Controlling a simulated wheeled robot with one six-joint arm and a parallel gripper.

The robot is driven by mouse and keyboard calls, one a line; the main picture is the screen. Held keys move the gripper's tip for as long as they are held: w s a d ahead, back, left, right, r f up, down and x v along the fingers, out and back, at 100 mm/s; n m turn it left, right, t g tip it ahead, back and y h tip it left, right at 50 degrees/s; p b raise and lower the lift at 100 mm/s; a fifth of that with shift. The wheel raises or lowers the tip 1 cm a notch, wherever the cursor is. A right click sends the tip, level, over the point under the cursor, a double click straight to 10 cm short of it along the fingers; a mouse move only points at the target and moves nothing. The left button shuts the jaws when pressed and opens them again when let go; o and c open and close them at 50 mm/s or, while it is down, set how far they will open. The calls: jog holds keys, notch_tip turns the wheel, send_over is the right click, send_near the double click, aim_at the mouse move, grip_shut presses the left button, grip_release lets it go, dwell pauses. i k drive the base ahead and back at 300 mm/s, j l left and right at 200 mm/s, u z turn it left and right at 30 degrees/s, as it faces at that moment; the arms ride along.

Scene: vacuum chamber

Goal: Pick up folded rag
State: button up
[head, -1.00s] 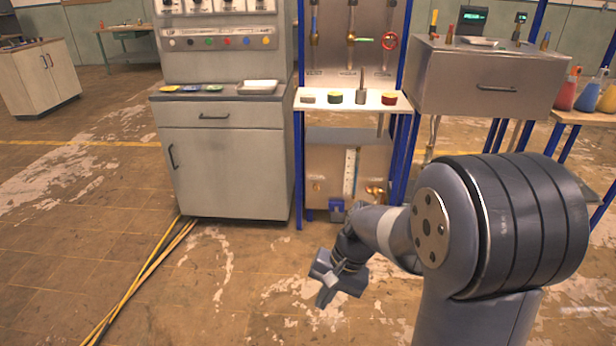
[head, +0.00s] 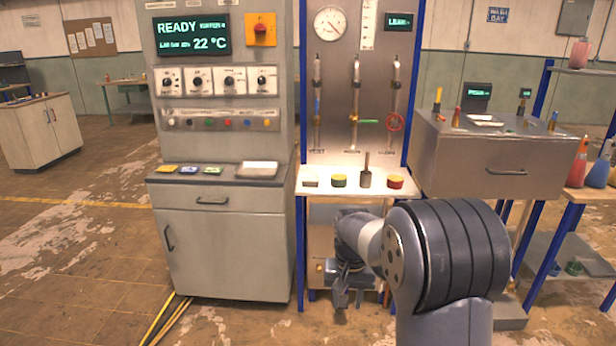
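I cannot surely make out a folded rag. A pale flat item in a shallow tray (head: 259,169) sits on the grey cabinet's counter and could be cloth or just the tray. A small grey-brown block (head: 310,182) lies at the left end of the white shelf; its material is too small to tell. My gripper (head: 349,298) points down, low in front of the shelf stand, below the shelf and apart from these items. Its two fingers look apart, with nothing seen between them.
The white shelf (head: 352,194) also holds a green-and-yellow roll (head: 339,181), a dark upright tool (head: 365,178) and a red-and-yellow roll (head: 396,182). A steel box bench (head: 490,160) stands right. Yellow hoses (head: 166,322) cross the floor left of centre. Floor at far left is clear.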

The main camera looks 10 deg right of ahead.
aim_at(307, 182)
jog(key=i+l, duration=0.1)
jog(key=i, duration=1.3)
jog(key=i+l, duration=0.1)
jog(key=i, duration=1.35)
jog(key=j+u, duration=0.05)
